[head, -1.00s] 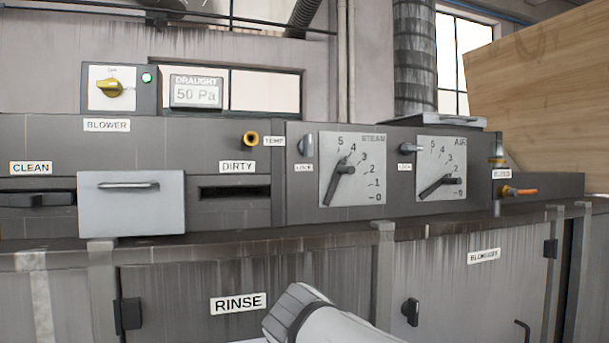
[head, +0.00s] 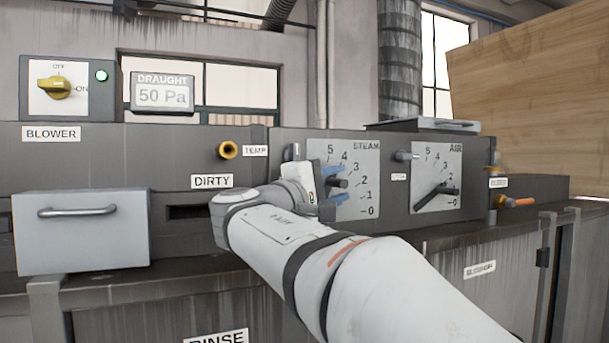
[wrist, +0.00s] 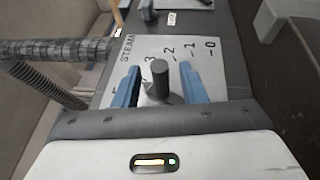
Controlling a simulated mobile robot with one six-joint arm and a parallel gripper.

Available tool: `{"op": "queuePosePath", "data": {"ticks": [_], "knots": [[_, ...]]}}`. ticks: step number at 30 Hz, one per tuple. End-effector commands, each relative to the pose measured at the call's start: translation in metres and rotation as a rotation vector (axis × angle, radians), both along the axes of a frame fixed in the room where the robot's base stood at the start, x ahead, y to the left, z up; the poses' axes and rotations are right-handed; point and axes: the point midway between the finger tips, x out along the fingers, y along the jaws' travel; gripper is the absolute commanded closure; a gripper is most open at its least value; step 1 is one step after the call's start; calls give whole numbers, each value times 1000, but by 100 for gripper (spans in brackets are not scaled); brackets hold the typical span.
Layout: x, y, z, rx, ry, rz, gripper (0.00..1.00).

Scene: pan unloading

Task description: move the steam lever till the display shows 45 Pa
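The draught display (head: 163,95) reads 50 Pa. The steam dial plate (head: 368,205) is on the grey panel, with marks from 0 at the bottom to 5 at the top. The dark steam lever (head: 337,184) is partly hidden by my gripper (head: 342,186) in the head view. In the wrist view, the lever's round knob (wrist: 159,72) stands between the two blue fingers of my gripper (wrist: 160,78). The fingers are open, with gaps on both sides of the knob. The lever's exact reading is hidden.
Right of the steam dial is the air dial (head: 450,155) with its own lever, beside a small lock knob (head: 405,156). A white drawer (head: 80,240) juts out at left.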

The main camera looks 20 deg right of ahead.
Motion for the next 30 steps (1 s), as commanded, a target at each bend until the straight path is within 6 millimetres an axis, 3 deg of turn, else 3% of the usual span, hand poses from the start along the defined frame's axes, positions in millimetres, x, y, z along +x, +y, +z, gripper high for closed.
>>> {"op": "queuePosePath", "data": {"ticks": [6, 17, 30], "knots": [[11, -24, 5, 0, 2, -2, 62], [14, -28, 4, 2, 1, 3, 62], [13, -28, 4, 2, 1, 3, 97]]}}
